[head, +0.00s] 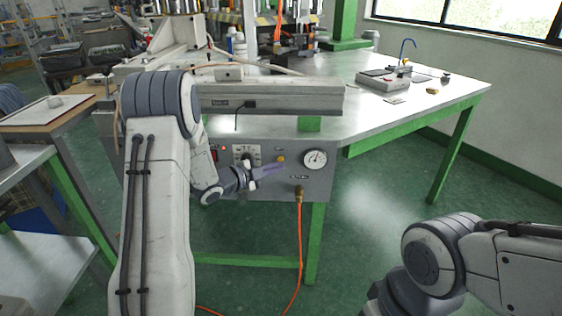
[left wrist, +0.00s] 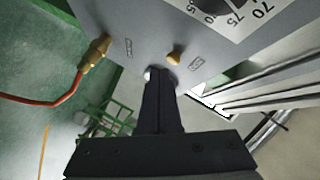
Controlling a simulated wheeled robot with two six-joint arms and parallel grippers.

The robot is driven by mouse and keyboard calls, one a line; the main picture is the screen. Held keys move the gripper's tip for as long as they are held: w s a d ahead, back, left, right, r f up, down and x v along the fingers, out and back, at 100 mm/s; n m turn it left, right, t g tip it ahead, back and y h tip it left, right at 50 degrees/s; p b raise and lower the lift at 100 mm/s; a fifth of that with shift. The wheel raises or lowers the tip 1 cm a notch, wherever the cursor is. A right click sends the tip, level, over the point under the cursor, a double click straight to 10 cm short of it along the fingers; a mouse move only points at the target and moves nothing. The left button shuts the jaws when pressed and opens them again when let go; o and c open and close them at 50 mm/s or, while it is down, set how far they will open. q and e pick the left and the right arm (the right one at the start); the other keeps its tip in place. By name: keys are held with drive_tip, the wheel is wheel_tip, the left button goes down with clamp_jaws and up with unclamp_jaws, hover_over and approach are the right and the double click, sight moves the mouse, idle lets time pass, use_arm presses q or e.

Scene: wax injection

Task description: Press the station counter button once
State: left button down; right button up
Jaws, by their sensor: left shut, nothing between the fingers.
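The station's grey control panel (head: 318,181) faces me below the bench top. My left gripper (head: 282,167) is shut and empty, its fingertips at the panel just below a small yellow knob (head: 281,158). In the left wrist view the closed fingertips (left wrist: 161,70) lie right beside that knob (left wrist: 174,57). A pale round piece (left wrist: 149,74) shows partly behind the tips; it may be the counter button, mostly hidden. I cannot tell whether the fingertips touch it. My right gripper is out of view.
A round gauge (head: 315,158) sits right of the knob, above a brass fitting (head: 299,191) with an orange hose (head: 299,240). A dial (head: 245,155) is on the left. A grey beam (head: 290,98) overhangs the panel. The floor at right is clear.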

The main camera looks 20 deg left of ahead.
use_arm(q)
drive_tip(key=shift+s, duration=0.15)
drive_tip(key=shift+s+d+b, duration=0.15)
drive_tip(key=shift+s+d, duration=0.1)
drive_tip(key=shift+s, duration=0.55)
drive_tip(key=shift+s+d+b, duration=0.2)
drive_tip(key=shift+s+d, duration=0.05)
drive_tip(key=shift+s, duration=0.55)
drive_tip(key=shift+s+d+b, duration=0.15)
drive_tip(key=shift+s+d, duration=0.1)
drive_tip(key=shift+s, duration=0.55)
